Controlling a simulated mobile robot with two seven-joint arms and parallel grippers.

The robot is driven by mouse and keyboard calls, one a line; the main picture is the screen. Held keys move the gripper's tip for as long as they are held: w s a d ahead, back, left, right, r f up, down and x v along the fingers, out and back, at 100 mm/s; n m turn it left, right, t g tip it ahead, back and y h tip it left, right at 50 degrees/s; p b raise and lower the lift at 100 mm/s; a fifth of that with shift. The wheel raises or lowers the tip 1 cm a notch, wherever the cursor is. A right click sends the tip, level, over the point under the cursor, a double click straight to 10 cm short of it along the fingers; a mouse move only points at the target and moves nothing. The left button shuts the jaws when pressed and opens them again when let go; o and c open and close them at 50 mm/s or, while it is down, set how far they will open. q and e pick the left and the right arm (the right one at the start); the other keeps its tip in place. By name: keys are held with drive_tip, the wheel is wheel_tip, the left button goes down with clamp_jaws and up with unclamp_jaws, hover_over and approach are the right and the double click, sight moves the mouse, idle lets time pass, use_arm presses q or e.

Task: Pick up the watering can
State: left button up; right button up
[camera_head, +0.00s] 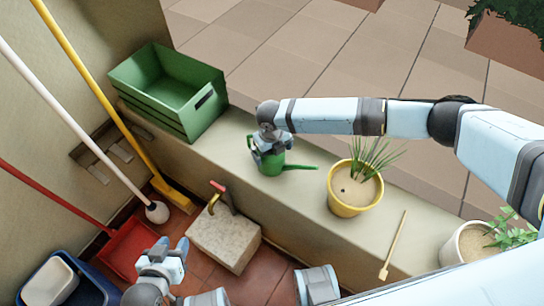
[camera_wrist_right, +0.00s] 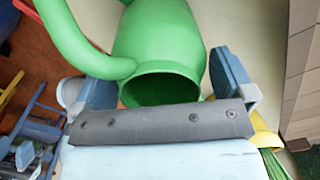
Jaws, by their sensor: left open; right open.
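The green watering can (camera_head: 268,166) stands on the ledge in the head view, its spout pointing right. My right gripper (camera_head: 271,146) is right over its top and hides part of it. In the right wrist view the can (camera_wrist_right: 160,40) lies between the two spread fingers of the right gripper (camera_wrist_right: 160,84), its open rim close to the palm and its handle curving to the left. I cannot tell whether the fingers touch it. My left gripper (camera_head: 168,256) is open and empty, low over the tiled floor, away from the can.
A green crate (camera_head: 150,112) stands left of the can on the ledge (camera_head: 300,215). A yellow pot (camera_head: 352,205) with a spiky plant is close to its right. A wooden stick (camera_head: 393,245) and a white pot (camera_head: 460,248) lie further right. A stone block (camera_head: 225,240) is below.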

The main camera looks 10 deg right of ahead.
drive_tip(key=shift+f, duration=0.5)
drive_tip(key=c, duration=0.5)
drive_tip(key=shift+c, duration=0.9)
drive_tip(key=shift+r, duration=0.15)
